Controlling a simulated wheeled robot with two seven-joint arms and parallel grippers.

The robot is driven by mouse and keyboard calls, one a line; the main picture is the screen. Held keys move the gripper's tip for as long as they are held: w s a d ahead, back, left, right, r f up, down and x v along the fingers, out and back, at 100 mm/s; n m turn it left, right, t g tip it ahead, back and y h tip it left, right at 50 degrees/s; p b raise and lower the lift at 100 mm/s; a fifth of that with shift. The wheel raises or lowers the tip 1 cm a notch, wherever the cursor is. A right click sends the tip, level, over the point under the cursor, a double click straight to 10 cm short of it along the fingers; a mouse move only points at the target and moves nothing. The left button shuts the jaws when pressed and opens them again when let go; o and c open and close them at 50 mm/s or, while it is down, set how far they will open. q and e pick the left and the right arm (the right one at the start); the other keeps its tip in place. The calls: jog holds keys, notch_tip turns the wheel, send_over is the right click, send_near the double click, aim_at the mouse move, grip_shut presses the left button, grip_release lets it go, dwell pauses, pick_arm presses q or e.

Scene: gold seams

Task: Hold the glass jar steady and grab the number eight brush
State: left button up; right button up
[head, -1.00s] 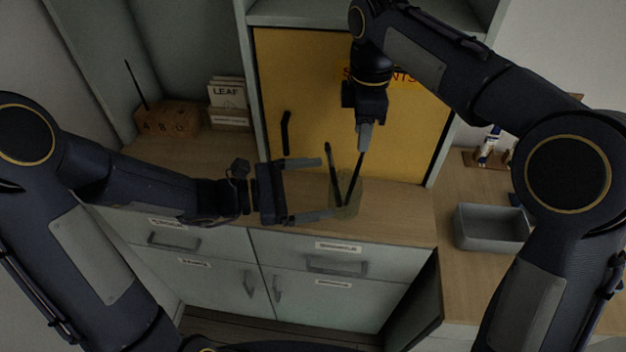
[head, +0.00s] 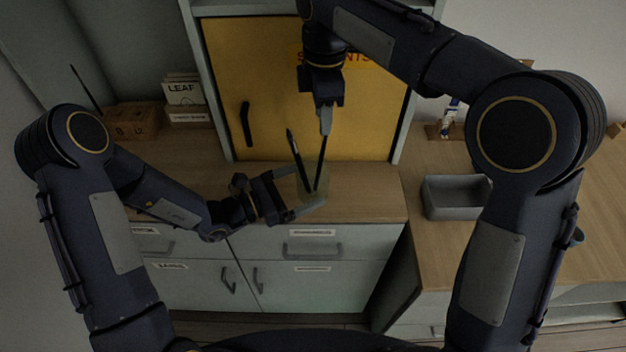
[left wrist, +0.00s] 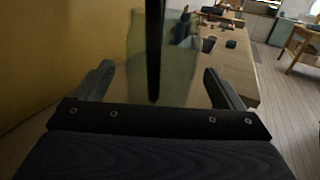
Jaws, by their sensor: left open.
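The glass jar (head: 311,176) stands near the front of the wooden counter, see-through and greenish. Two dark brushes stand in it: one (head: 294,148) leans left, the other (head: 322,150) rises toward my right gripper. No number is readable on either. My left gripper (head: 306,188) is open, with its fingers on either side of the jar. The left wrist view shows the jar (left wrist: 178,65) ahead between the spread fingers (left wrist: 160,82), with one dark brush in front of the lens. My right gripper (head: 326,122) points down at the top of the right brush; its fingers overlap, so its grip is unclear.
A yellow cabinet door (head: 225,90) with a dark handle stands behind the jar. A grey bin (head: 456,198) sits on the right counter. Wooden blocks (head: 135,122) and a LEAF card holder (head: 186,95) are at the back left. Drawers lie below the counter's front edge.

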pick_arm(q)
jog(key=shift+x, duration=1.5)
jog(key=c, duration=1.2)
pick_arm(e)
jog(key=shift+s+a+r+n, duration=0.15)
jog(key=shift+s+r+n, duration=0.15)
jog(key=shift+n, duration=0.1)
jog(key=shift+c, duration=0.5)
notch_tip(320, 180, up, 5)
jog(key=s+a+n+t+h, duration=0.1)
jog(key=s+n+t+h, duration=0.15)
jog(key=n, duration=0.45)
jog(key=n+t, duration=0.2)
send_over(322, 156)
jog(key=w+d, duration=0.1)
jog(key=w, duration=0.1)
jog(key=shift+g, duration=0.25)
jog(key=f, duration=1)
jog(key=shift+s+f, duration=0.15)
jog(key=shift+s, duration=0.05)
